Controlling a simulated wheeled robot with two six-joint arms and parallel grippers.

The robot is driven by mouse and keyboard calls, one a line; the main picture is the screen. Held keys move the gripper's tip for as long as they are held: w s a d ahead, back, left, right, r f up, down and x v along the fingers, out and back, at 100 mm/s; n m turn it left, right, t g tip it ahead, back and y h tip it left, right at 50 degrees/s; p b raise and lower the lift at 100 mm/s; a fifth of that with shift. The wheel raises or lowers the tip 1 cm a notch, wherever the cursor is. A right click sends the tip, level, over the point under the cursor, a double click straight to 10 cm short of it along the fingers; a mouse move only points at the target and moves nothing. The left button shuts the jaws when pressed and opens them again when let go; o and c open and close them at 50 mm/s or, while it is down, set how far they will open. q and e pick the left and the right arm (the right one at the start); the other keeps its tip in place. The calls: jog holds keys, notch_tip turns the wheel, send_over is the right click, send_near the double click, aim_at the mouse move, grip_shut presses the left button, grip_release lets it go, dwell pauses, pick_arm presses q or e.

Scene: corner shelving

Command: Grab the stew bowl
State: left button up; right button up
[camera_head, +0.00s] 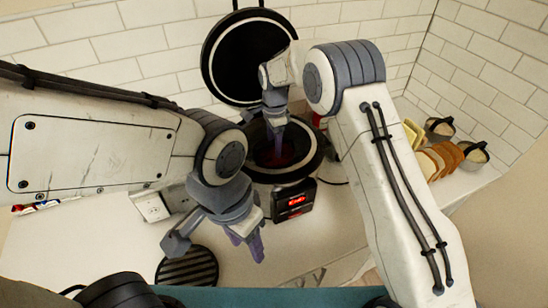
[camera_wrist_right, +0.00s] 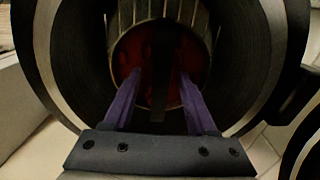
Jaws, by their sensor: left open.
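A round black cooker (camera_head: 312,165) stands open on the counter, its lid (camera_head: 245,60) raised behind it. Red stew in a bowl (camera_head: 268,158) shows inside it, partly hidden by my right gripper (camera_head: 277,140), which points down into the opening. In the right wrist view the red stew (camera_wrist_right: 133,62) lies inside a ribbed metallic wall. The fingers of my right gripper (camera_wrist_right: 160,95) are spread apart on either side of a dark upright strip (camera_wrist_right: 159,65), with gaps beside it. Whether they touch the bowl I cannot tell. My left gripper (camera_head: 246,243) is open and empty, lower in the head view.
A small box with a red lit display (camera_head: 294,200) is at the cooker's front. A black slatted round trivet (camera_head: 188,268) lies at the front left. Wall outlets (camera_head: 150,206) are at the left. Bread slices (camera_head: 432,160) and round containers (camera_head: 440,127) stand on the right counter. Tiled walls close the corner.

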grip_shut()
jog(key=shift+r, duration=0.1)
dwell(1.2)
